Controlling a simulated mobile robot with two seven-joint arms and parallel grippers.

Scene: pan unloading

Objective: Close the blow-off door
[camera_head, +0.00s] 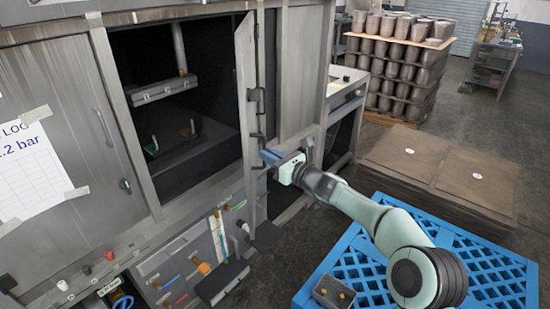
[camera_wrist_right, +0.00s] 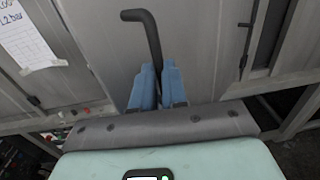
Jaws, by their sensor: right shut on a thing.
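The blow-off door (camera_head: 245,75) is a narrow grey metal panel, seen nearly edge-on in the head view. It stands swung out at the right side of a dark open compartment (camera_head: 180,110). A black bent handle (camera_wrist_right: 146,28) is on the grey door panel (camera_wrist_right: 195,40) in the right wrist view. My right gripper (camera_head: 270,157) is at the door's outer side, and its blue fingers (camera_wrist_right: 157,86) are shut on the lower part of that handle. The grip itself is partly hidden in the head view. My left gripper is not in view.
A grey cabinet panel with a taped paper log (camera_head: 32,165) is at the left. Hoses and tools hang below the compartment. A blue plastic pallet (camera_head: 350,235) lies under my right arm. Stacked pots (camera_head: 400,65) and a brown pallet stack (camera_head: 440,175) stand at the right.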

